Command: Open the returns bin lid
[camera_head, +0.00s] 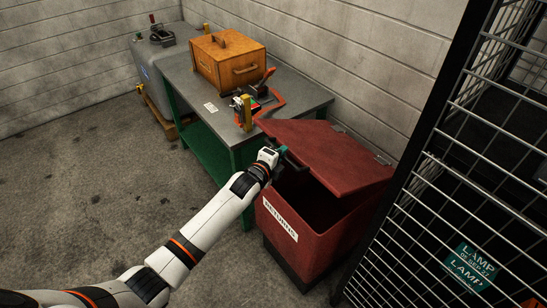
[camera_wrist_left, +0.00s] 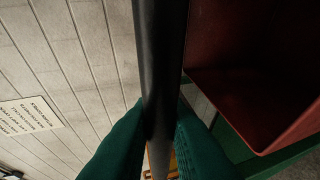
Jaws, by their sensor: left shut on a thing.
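The red returns bin (camera_head: 303,226) stands right of the green table, with a white label on its front. Its red lid (camera_head: 335,158) is tilted up, partly open, hinged at the wall side, and the dark inside shows. My left gripper (camera_head: 283,151) is at the lid's front edge, shut on the dark lid handle. In the left wrist view the green fingers close on the dark handle bar (camera_wrist_left: 162,70), and the red bin (camera_wrist_left: 245,90) fills the right side. My right gripper is not in view.
A green-framed table (camera_head: 190,88) carries an orange wooden box (camera_head: 227,62) and an orange-and-black tool (camera_head: 262,100) close to the lid's left side. A wire mesh cage (camera_head: 440,190) stands close on the right. Open floor (camera_head: 80,190) lies at left.

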